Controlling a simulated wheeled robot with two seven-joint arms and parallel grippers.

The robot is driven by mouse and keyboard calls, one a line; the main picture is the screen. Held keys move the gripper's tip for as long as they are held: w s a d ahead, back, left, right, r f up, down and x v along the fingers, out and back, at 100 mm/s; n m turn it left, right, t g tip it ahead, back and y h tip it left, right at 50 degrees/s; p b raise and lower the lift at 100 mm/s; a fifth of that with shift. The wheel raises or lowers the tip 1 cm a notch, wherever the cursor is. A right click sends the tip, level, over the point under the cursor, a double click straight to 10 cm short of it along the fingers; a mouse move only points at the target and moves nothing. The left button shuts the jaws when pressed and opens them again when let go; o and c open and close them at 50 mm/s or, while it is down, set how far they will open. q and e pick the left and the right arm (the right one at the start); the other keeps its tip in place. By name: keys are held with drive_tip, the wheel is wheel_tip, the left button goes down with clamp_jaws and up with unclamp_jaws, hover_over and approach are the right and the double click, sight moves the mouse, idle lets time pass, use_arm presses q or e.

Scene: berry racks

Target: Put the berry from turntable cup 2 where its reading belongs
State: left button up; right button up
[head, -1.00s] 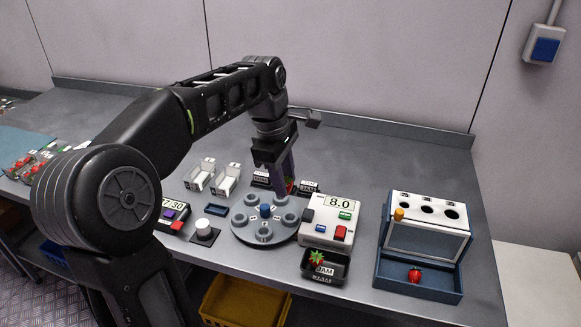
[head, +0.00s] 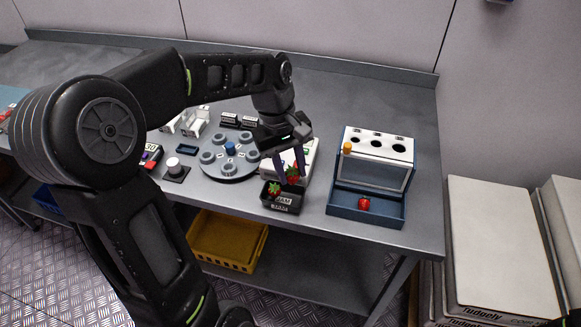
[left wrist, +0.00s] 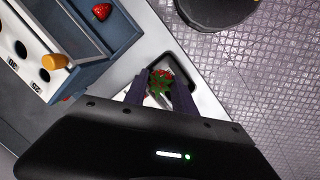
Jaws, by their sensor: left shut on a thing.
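My left gripper (head: 291,164) is shut on a red strawberry (head: 292,174) with green leaves. It holds it near the back edge of the black JAM tray (head: 284,208), just in front of the reader box. In the left wrist view the held berry's leaves (left wrist: 160,82) show between the fingers, with the dark tray (left wrist: 181,66) behind. Another strawberry (head: 274,188) lies in the left part of the JAM tray. The grey turntable (head: 228,173) carries several cups around a blue knob; the cups I can see look empty.
The white reader box (head: 271,165) is partly covered by my gripper; its display is hidden. A blue stand (head: 366,212) with a holed white top and a red berry in its tray stands at right. A yellow crate (head: 228,242) is below.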

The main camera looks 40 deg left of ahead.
use_arm(q)
drive_tip(key=shift+f, duration=0.1)
drive_tip(key=shift+f+b, duration=2.05)
drive_tip(key=shift+f, duration=0.65)
drive_tip(key=o, duration=0.7)
drive_tip(key=shift+o, duration=0.2)
drive_tip(key=shift+r, duration=0.1)
drive_tip(key=shift+r+p, duration=2.45)
drive_tip(key=shift+r, duration=0.5)
